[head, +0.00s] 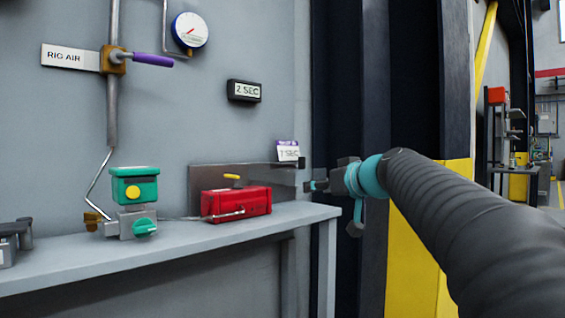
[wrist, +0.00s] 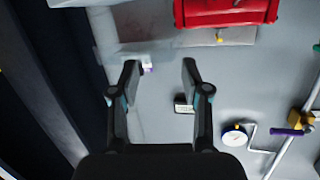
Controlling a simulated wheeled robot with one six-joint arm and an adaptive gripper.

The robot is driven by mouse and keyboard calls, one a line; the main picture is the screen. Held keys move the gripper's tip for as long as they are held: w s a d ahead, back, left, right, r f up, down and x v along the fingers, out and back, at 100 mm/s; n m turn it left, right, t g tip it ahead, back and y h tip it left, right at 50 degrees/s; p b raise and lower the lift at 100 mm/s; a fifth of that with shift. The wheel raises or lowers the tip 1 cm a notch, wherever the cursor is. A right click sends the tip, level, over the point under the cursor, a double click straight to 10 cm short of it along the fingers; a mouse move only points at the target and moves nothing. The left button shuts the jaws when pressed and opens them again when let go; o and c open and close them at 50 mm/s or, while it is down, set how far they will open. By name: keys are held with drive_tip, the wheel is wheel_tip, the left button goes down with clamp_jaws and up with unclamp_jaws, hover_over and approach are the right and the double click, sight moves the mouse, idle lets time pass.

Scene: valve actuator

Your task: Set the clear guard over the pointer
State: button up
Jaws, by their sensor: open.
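The red actuator box (head: 236,203) sits on the grey bench with a yellow pointer (head: 232,177) on top. It shows upside down at the top of the wrist view (wrist: 222,12). A faint see-through shape, which looks like the clear guard (wrist: 118,28), shows left of the red box in the wrist view; its outline is hard to make out. In the head view it cannot be told clearly from the metal plate. My gripper (wrist: 160,70) is open with nothing between its fingers. In the head view my gripper (head: 318,184) is just right of the bench's right end.
A metal plate (head: 205,177) stands behind the red box. A green-topped unit (head: 134,187) stands left on the bench (head: 180,250). A small timer (head: 244,91), a gauge (head: 190,30) and a purple-handled valve (head: 152,60) are on the wall. Dark and yellow columns stand right.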

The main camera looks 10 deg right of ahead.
drive_tip(key=t, duration=0.2)
approach(304, 169)
wheel_tip(304, 169, up, 2)
drive_tip(key=s, duration=0.3)
drive_tip(key=w+d+r, duration=0.1)
drive_tip(key=shift+n+y, duration=0.3)
drive_tip(key=p+x, duration=0.1)
drive_tip(key=x, duration=0.3)
drive_tip(key=p+x, duration=0.2)
drive_tip(key=x, duration=0.2)
drive_tip(key=p+x, duration=0.2)
drive_tip(key=x, duration=0.2)
drive_tip(key=shift+r, duration=0.3)
drive_tip(key=shift+w+a+f, duration=0.1)
drive_tip(key=shift+w+a, duration=0.15)
drive_tip(key=shift+w, duration=0.35)
clamp_jaws()
